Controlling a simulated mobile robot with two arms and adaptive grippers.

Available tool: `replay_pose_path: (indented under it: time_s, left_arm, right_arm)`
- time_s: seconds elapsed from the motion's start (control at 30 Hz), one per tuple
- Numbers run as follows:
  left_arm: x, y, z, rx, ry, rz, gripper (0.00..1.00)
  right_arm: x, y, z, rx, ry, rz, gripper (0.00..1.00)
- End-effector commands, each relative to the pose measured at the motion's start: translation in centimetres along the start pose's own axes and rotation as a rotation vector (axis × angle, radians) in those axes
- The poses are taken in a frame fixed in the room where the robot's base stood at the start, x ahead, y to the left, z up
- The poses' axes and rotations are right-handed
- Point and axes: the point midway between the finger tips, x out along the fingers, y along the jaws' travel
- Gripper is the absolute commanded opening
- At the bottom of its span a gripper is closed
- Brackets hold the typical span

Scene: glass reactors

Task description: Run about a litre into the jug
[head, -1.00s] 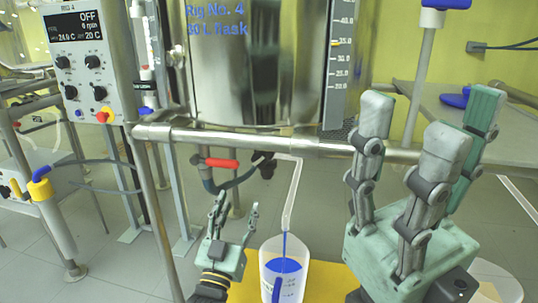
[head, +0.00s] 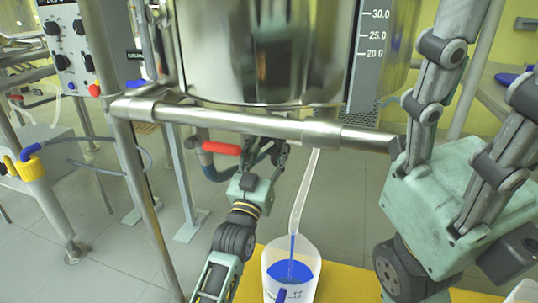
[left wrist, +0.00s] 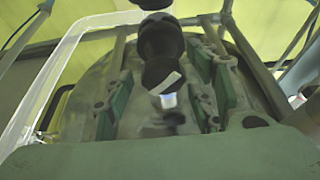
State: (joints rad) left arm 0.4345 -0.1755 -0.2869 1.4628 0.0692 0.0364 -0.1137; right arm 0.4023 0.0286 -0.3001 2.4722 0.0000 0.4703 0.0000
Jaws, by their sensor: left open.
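The clear jug (head: 268,280) stands below the outlet tube (head: 305,190), with blue liquid (head: 290,270) in it. A thin blue stream (head: 292,246) runs from the tube into the jug. My left gripper (head: 272,155) is open under the vessel, its fingers up at the dark valve (head: 262,145) by the red handle (head: 220,148). In the left wrist view the black valve part (left wrist: 160,60) stands between its spread fingers (left wrist: 165,90); contact is unclear. My right gripper (head: 455,205) is large at the right, empty, fingers apart, fingertips cut off by the frame.
The steel vessel (head: 260,50) with its scale (head: 367,55) hangs above a horizontal rail (head: 240,122). A yellow mat (head: 345,280) lies under the jug. A control box (head: 90,50) and a yellow-collared tube (head: 30,170) are at the left.

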Motion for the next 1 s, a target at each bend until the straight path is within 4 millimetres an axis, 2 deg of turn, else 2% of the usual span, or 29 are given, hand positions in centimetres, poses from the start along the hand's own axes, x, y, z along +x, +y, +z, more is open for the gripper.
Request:
replay_pose_path:
  time_s: [0.13, 0.37, 0.87, 1.0]
  left_arm:
    - [0.77, 0.00, 0.06, 0.000, -0.001, 0.000, 0.51]
    - [0.86, 0.01, -0.03, 0.000, -0.001, 0.000, 0.51]
    - [0.83, 0.11, 0.01, 0.000, -0.002, 0.002, 0.09]
    - [0.84, 0.14, -0.01, 0.006, -0.002, 0.004, 0.09]
  right_arm:
    - [0.17, -0.11, -0.32, -0.002, 0.013, -0.004, 0.52]
    - [0.28, -0.11, -0.32, -0.002, 0.013, -0.005, 0.52]
    - [0.26, -0.13, -0.33, -0.001, 0.013, -0.005, 0.52]
    - [0.39, -0.11, -0.32, -0.001, 0.014, -0.005, 0.52]
